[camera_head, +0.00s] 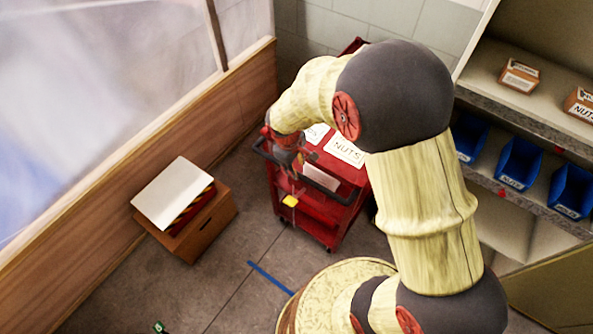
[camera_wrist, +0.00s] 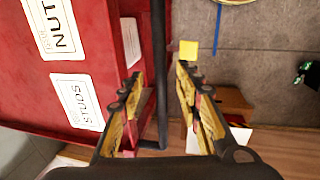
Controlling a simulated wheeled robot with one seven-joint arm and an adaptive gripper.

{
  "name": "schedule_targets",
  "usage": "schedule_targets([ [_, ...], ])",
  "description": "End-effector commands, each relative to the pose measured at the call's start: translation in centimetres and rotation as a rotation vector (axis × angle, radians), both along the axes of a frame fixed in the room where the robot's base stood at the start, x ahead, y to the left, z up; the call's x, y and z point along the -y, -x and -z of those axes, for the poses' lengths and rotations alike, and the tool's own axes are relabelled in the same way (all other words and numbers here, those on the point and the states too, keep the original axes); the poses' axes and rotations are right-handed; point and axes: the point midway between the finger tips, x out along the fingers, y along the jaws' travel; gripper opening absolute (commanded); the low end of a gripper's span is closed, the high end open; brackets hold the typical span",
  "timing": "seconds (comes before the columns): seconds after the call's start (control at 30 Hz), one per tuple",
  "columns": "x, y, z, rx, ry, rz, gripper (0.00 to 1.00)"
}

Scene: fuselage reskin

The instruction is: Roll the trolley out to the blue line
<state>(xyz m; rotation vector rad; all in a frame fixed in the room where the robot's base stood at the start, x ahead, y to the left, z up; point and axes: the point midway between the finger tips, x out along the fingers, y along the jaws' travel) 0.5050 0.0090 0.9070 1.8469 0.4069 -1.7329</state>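The red trolley (camera_head: 330,190) stands near the back wall, with white labels on its top reading NUTS and STUDS. It fills the left of the wrist view (camera_wrist: 95,20). Its dark handle bar (camera_wrist: 160,45) runs between my two fingers in the wrist view. My gripper (camera_wrist: 160,78) is open, fingers apart on either side of the bar; I cannot tell whether either touches it. In the head view my gripper (camera_head: 288,158) is at the trolley's near left side, partly hidden by my wrist. The blue line (camera_head: 270,277) lies on the floor in front of the trolley.
A brown box (camera_head: 205,225) with a white panel (camera_head: 172,192) on top stands left, by the wood-panelled wall. Shelves with blue bins (camera_head: 519,162) are at right. A yellow tag (camera_head: 290,201) shows at the trolley's near side. Floor between trolley and line looks clear.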

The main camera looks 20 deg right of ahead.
Motion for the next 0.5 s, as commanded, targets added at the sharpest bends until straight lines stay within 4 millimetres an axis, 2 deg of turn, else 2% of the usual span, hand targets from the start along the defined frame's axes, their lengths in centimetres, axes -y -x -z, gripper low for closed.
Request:
schedule_targets([
  [0.03,0.2,-0.1,1.2,-0.002,0.0,0.001,0.34],
  [0.2,0.5,-0.3,3.5,-0.002,0.0,0.001,0.34],
  [0.33,0.7,-0.5,4.5,-0.001,0.0,0.001,0.34],
  [0.5,0.8,-0.6,4.9,0.0,0.0,0.002,0.34],
])
